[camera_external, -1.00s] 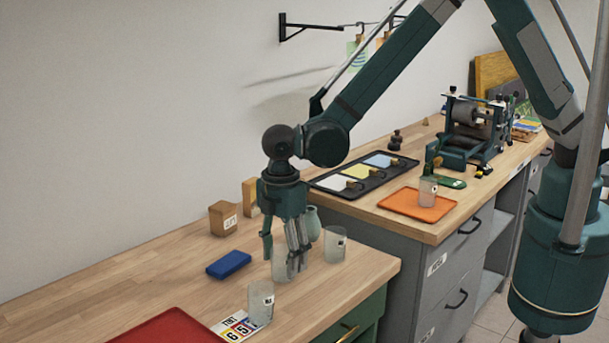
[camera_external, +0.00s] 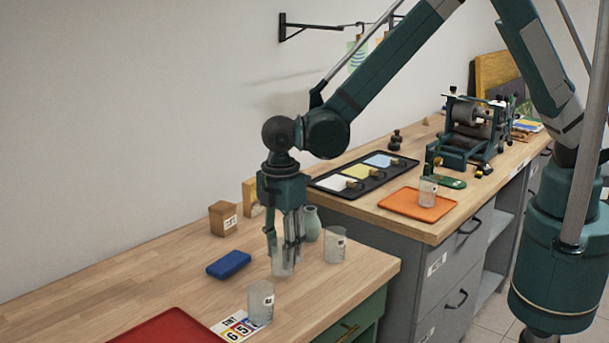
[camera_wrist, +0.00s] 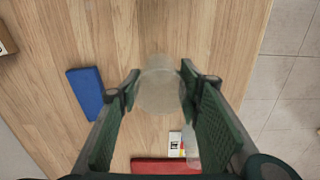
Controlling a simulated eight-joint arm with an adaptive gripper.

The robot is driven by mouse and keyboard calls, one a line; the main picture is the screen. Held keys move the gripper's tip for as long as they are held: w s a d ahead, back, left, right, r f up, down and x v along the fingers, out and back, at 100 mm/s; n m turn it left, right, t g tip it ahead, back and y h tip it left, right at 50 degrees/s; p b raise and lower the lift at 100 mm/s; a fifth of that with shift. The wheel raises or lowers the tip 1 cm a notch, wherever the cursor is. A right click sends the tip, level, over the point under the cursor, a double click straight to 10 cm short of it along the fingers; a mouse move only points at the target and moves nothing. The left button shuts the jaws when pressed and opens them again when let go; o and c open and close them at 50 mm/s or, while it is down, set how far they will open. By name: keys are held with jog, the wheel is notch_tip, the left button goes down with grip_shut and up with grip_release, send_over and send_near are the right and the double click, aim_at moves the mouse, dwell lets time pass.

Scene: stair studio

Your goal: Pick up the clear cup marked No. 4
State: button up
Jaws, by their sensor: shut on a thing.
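My gripper (camera_external: 282,254) is shut on a clear cup (camera_external: 283,268) above the near wooden bench. In the wrist view the cup (camera_wrist: 160,90) sits between both fingers (camera_wrist: 160,76), and its mark is not visible. I cannot tell whether its base is clear of the bench. Other clear cups with small dark marks stand nearby: one (camera_external: 335,246) to the right of my gripper, one (camera_external: 260,303) in front of it, and one (camera_external: 428,191) at the orange tray (camera_external: 399,204). Their numbers are too small to read.
A blue block (camera_external: 228,264) lies left of my gripper. A wooden block (camera_external: 222,218) and a pale green vase (camera_external: 312,224) stand behind. A red tray (camera_external: 168,328) and number cards (camera_external: 232,329) lie in front. The bench's left part is clear.

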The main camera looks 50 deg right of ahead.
notch_tip(320, 180, up, 8)
dwell(0.5)
jog(key=shift+w, duration=0.1)
dwell(0.4)
